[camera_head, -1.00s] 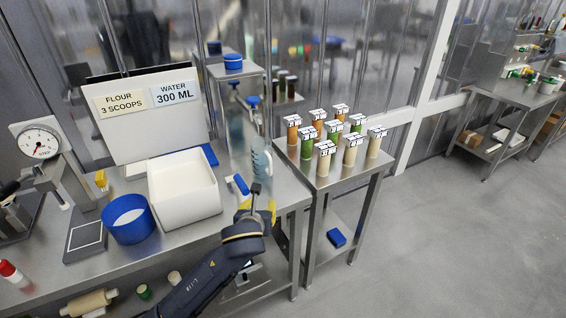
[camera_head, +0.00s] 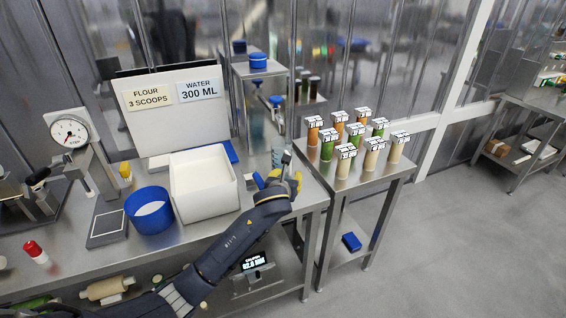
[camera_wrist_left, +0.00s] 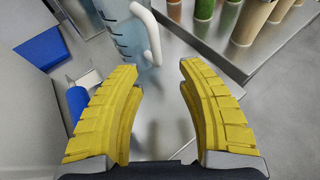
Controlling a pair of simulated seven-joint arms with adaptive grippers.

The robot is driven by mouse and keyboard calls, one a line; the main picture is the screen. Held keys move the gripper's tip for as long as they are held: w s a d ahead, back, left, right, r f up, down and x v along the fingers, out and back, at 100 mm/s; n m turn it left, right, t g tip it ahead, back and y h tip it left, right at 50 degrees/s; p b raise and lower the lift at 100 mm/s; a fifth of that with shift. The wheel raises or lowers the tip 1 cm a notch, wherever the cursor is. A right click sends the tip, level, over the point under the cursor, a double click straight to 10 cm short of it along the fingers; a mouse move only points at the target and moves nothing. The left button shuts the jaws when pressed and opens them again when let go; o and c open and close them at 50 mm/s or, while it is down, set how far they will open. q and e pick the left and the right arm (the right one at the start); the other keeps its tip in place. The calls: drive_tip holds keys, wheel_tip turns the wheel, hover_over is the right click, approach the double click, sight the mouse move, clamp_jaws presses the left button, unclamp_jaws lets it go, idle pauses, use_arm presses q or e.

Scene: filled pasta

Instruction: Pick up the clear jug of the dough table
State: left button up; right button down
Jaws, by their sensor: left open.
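The clear jug (camera_head: 278,152) stands upright on the dough table (camera_head: 255,205), near its right edge. It is bluish and see-through, partly blurred against the metal behind it. In the left wrist view the jug (camera_wrist_left: 126,40) shows dark level marks and a pale handle (camera_wrist_left: 151,36) facing right; its top is cut off. My left gripper (camera_head: 288,180) is close in front of the jug. Its yellow fingers (camera_wrist_left: 160,68) are wide open, with nothing between them, and the jug's handle lies just beyond the fingertips. My right gripper is not in view.
A white flour bin (camera_head: 204,190) and a blue bowl (camera_head: 150,212) stand left of the gripper. A blue-handled tool (camera_wrist_left: 78,100) lies near the left finger. Several labelled jars (camera_head: 343,163) stand on a side table to the right. A raised shelf (camera_head: 257,72) stands behind.

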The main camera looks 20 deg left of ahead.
sight(289, 171)
use_arm(q)
drive_tip(key=shift+a+x, duration=0.15)
drive_tip(key=shift+x, duration=1.4)
drive_tip(key=shift+a+x, duration=0.1)
drive_tip(key=shift+x, duration=1.5)
drive_tip(key=shift+r, duration=0.1)
drive_tip(key=shift+c, duration=0.3)
clamp_jaws()
drive_tip(key=shift+r, duration=0.1)
